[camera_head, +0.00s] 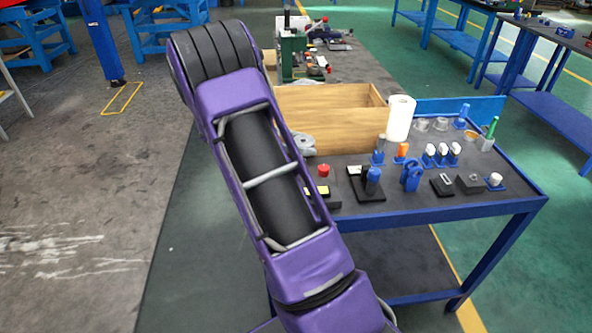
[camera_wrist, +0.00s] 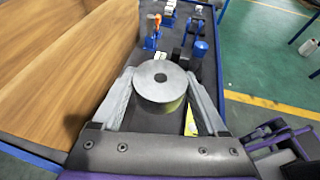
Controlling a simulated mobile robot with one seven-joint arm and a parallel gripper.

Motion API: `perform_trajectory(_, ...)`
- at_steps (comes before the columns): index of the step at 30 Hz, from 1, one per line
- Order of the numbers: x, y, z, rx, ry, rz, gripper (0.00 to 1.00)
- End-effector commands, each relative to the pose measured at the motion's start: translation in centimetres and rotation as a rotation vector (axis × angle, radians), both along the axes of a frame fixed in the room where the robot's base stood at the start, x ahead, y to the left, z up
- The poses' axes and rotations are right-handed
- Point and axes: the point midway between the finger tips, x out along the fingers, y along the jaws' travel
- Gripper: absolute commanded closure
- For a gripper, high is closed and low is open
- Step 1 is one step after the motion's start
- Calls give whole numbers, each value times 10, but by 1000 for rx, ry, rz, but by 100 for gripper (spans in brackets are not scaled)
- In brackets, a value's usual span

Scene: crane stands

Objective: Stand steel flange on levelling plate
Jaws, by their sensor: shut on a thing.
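The steel flange (camera_wrist: 158,80) is a grey disc with a small centre hole, seen from above in the wrist view. My gripper (camera_wrist: 161,88) is shut on it, one finger at each side. The flange's lower side has a yellowish tint. Below it is dark surface and a yellow patch (camera_wrist: 190,122). I cannot make out the levelling plate for certain, nor whether the flange touches anything beneath. In the head view my purple arm hides most of this; a grey rounded shape (camera_head: 302,143) shows past it, beside a wooden box, and may be the flange or gripper.
The wooden box (camera_head: 335,118) stands close beside the gripper, at left in the wrist view. A red button (camera_head: 323,170), a black block with a blue cylinder (camera_head: 372,181), a white roll (camera_head: 399,118) and several small fixtures crowd the blue-framed table (camera_head: 440,207).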

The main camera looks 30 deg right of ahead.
Motion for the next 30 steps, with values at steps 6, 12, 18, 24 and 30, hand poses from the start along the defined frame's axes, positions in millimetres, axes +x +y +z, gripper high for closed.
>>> perform_trajectory(6,-1,-1,-39,-2,4,-1,100)
perform_trajectory(12,0,-1,-58,-2,0,0,100)
perform_trajectory(18,0,-1,-80,-2,2,-1,100)
perform_trajectory(24,0,-1,-96,-2,-1,-1,100)
perform_trajectory(30,0,0,-96,-2,-1,-1,100)
